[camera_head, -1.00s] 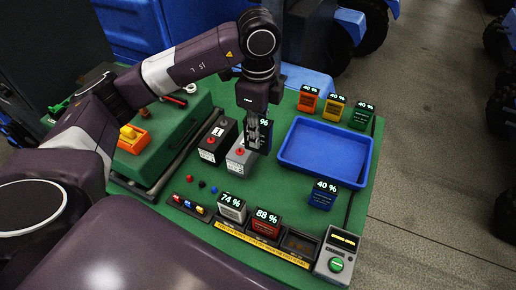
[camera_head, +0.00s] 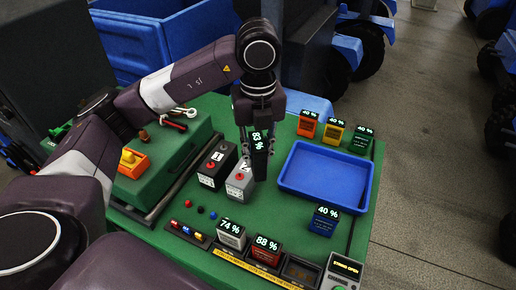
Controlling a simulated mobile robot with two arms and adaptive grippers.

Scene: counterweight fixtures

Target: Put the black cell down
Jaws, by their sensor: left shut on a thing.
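The black cell (camera_head: 258,141) has a lit display that reads 83 %. My left gripper (camera_head: 257,151) is shut on it and points down over the green table (camera_head: 285,215). In the picture the cell is just right of and behind the grey block marked 2 (camera_head: 240,182). The fingers hide part of the cell, and I cannot tell how far its lower end is from the table. My right gripper is not in view.
An empty blue tray (camera_head: 325,176) lies to the right. A blue cell (camera_head: 323,219) stands in front. White (camera_head: 231,235) and red (camera_head: 266,251) cells sit in the front rack beside an empty slot (camera_head: 299,271).

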